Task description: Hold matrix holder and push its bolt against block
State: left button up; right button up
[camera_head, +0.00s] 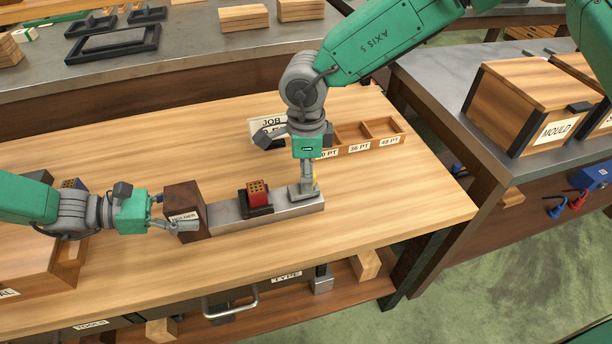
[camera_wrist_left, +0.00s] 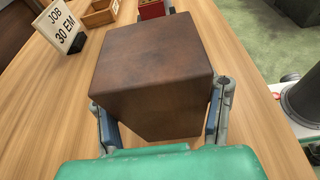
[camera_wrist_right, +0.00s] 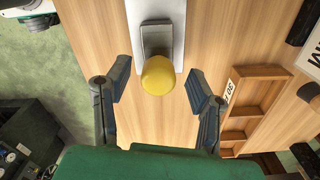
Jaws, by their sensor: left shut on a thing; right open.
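The matrix holder is a dark brown block labelled HOLDER (camera_head: 184,198) with a long grey metal bar (camera_head: 280,212) reaching right. My left gripper (camera_head: 178,212) is shut on the brown block, whose sides lie between its fingers in the left wrist view (camera_wrist_left: 150,85). A red block with holes (camera_head: 257,190) sits in a dark cradle on the bar. In the right wrist view the bolt's yellow knob (camera_wrist_right: 158,75) stands at the end of a grey metal piece (camera_wrist_right: 157,40). My right gripper (camera_wrist_right: 158,92) is open, its fingers either side of the knob, not touching it.
A JOB sign (camera_wrist_left: 57,25) and a wooden compartment tray (camera_head: 375,140) with point-size labels stand behind the bar. A wooden tray (camera_head: 68,265) lies at the left. A MOULD box (camera_head: 525,100) stands on the right-hand bench. The bench top in front of the holder is clear.

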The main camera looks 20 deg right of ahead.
aim_at(258, 196)
jog(key=shift+f, duration=0.75)
jog(key=c, duration=1.1)
jog(key=shift+a, duration=2.95)
jog(key=o, duration=1.1)
jog(key=shift+d, duration=0.1)
jog(key=shift+r, duration=0.1)
